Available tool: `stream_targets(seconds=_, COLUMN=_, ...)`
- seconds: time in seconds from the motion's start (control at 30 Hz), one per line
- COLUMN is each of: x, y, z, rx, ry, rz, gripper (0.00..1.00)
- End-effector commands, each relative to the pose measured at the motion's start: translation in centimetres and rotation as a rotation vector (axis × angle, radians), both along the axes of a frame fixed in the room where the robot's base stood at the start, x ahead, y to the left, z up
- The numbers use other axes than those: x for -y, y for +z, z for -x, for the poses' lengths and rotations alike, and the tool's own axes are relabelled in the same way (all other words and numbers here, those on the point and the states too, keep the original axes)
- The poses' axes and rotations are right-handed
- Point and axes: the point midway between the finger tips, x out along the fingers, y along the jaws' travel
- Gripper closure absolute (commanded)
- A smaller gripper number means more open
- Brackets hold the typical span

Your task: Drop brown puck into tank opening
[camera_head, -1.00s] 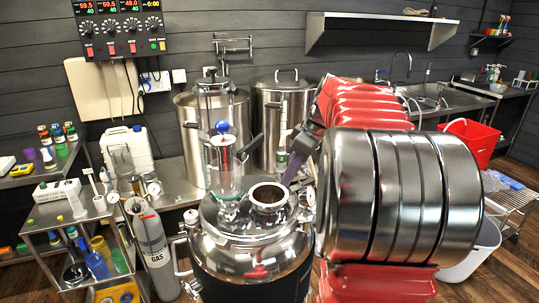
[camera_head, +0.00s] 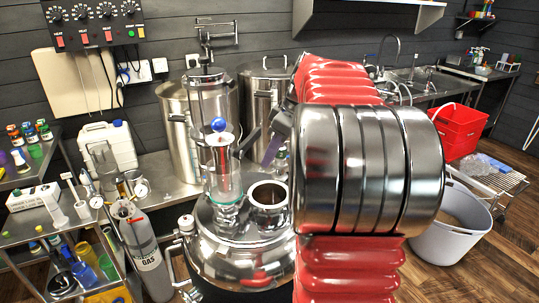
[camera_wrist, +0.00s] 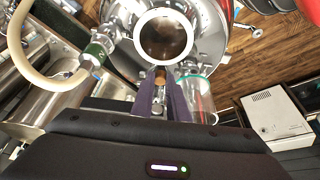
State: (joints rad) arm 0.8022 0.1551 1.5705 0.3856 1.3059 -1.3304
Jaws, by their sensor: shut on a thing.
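The steel tank (camera_head: 225,262) stands at the lower middle of the head view, with a round, open neck (camera_head: 268,195) on its lid. In the wrist view the tank opening (camera_wrist: 166,36) is a pale ring around a dark interior. My gripper (camera_head: 273,148) shows in the head view as a purple finger just above and behind the opening, partly hidden by my arm. In the wrist view, my gripper (camera_wrist: 160,84) is shut on the small brown puck (camera_wrist: 160,74) at its fingertips. The puck appears just outside the ring's near edge; its height above is unclear.
Two steel pots (camera_head: 190,115) stand behind. A hose (camera_wrist: 22,60) curves at left in the wrist view. A grey gas bottle (camera_head: 138,245) stands left of the tank.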

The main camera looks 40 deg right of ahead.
Motion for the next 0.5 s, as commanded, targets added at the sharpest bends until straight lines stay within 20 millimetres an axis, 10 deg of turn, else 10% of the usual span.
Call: stream_targets(seconds=0.5, x=0.4, y=-2.3, z=0.4, rx=-0.001, ry=-0.011, rz=-0.002, gripper=1.0)
